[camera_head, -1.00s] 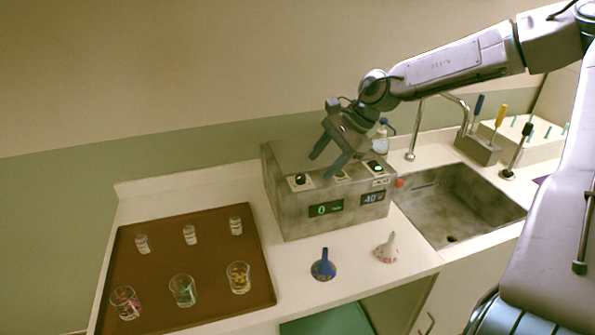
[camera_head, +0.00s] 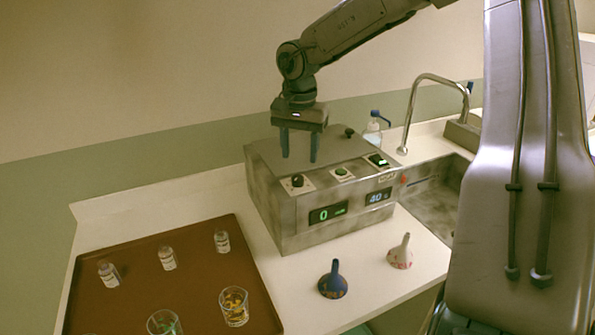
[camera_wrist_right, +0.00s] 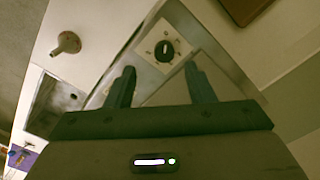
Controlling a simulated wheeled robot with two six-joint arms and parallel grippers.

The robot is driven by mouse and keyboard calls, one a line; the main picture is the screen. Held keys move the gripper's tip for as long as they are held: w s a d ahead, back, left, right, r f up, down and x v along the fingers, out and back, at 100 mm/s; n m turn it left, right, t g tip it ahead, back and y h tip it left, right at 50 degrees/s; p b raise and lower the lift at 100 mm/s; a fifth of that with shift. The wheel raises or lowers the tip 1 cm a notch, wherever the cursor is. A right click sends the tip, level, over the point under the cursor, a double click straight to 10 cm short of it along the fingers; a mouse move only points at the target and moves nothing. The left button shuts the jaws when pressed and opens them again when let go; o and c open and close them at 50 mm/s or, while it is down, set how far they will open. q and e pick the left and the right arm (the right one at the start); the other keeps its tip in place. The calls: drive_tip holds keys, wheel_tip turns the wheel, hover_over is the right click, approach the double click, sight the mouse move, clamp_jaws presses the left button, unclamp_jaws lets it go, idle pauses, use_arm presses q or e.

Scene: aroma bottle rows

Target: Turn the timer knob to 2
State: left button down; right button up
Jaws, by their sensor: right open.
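The timer knob (camera_head: 297,181) is a black knob on a pale plate, on the sloped front of a grey metal machine (camera_head: 270,215). Below it, a green display (camera_head: 328,213) reads 0. My right gripper (camera_head: 300,160) is open and empty, pointing down above the machine, its fingertips a little above and behind the knob. In the right wrist view the knob (camera_wrist_right: 165,50) shows a white mark and lies beyond the gap between the two fingertips (camera_wrist_right: 160,75), not touched. My left gripper is not in view.
Beside the knob are a green button (camera_head: 342,172) and a lit switch (camera_head: 378,160); a blue display (camera_head: 379,196) reads 40. A blue funnel (camera_head: 333,281) and a pale funnel (camera_head: 400,253) stand in front. A brown tray (camera_head: 205,278) holds vials and glasses. The faucet (camera_head: 408,115) rises at right.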

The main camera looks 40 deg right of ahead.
sight(297, 178)
drive_tip(key=f, duration=0.3)
drive_tip(key=shift+w+f+p, duration=0.35)
drive_tip(key=shift+w+f, duration=0.05)
wheel_tip(297, 178, down, 3)
drive_tip(key=shift+r+p, duration=0.1)
drive_tip(key=shift+p, duration=0.2)
drive_tip(key=shift+c, duration=0.2)
drive_tip(key=c, duration=1)
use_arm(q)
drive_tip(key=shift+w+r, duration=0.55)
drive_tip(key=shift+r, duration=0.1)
use_arm(e)
drive_tip(key=shift+o, duration=0.2)
